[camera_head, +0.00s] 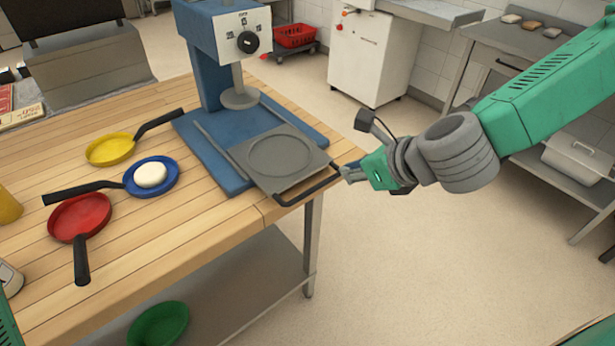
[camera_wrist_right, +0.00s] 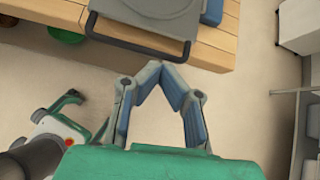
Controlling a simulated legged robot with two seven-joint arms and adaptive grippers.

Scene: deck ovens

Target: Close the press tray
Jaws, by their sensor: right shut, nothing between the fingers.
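The blue press (camera_head: 222,45) stands on the wooden table. Its grey press tray (camera_head: 300,178), marked with a round ring, sticks out from under the round press head toward the table's front edge. The tray's black handle (camera_head: 312,190) reaches past that edge; it also shows in the right wrist view (camera_wrist_right: 135,50). My right gripper (camera_head: 346,173) is at the right end of the handle. In the right wrist view its fingertips (camera_wrist_right: 160,68) meet, just short of the handle bar, with nothing between them. I cannot tell whether they touch it.
Left of the press lie a yellow pan (camera_head: 108,150), a blue pan (camera_head: 170,186) holding a white dough ball (camera_head: 150,175), and a red pan (camera_head: 78,215). A green bowl (camera_head: 158,325) sits on the lower shelf. The floor right of the table is clear.

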